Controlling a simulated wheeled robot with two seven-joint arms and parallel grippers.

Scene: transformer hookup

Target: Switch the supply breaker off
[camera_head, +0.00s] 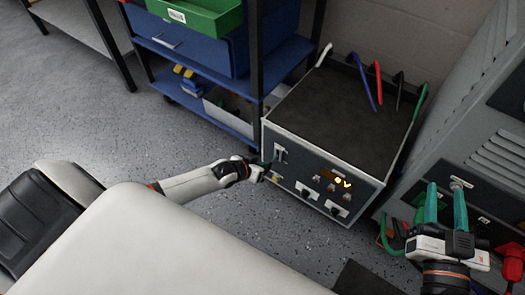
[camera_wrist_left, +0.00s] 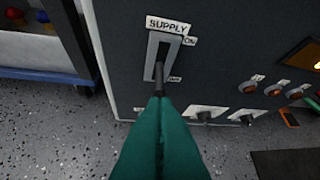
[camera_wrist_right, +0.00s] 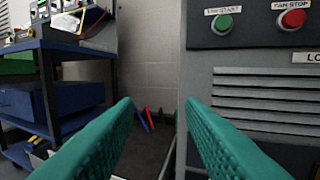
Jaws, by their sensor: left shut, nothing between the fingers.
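The supply breaker (camera_wrist_left: 152,56) is a grey slotted plate under a "SUPPLY" label on the dark front of the grey cabinet (camera_head: 318,178). It also shows in the head view (camera_head: 280,153). Its dark lever (camera_wrist_left: 159,75) is at the lower end of the slot, beside the lower label, with "ON" labelled higher up. My left gripper (camera_wrist_left: 160,103) is shut and empty, its green fingertips right at the lever's end; I cannot tell whether they touch. It shows at the panel's left side in the head view (camera_head: 264,166). My right gripper (camera_head: 445,206) is open and empty at the right.
The cabinet's display (camera_head: 343,182) reads 0V, with knobs and sockets below. Coloured leads hang at its top edges. A blue shelf cart (camera_head: 215,117) stands left of it. A grey louvred unit (camera_wrist_right: 255,95) with green and red buttons is near my right gripper.

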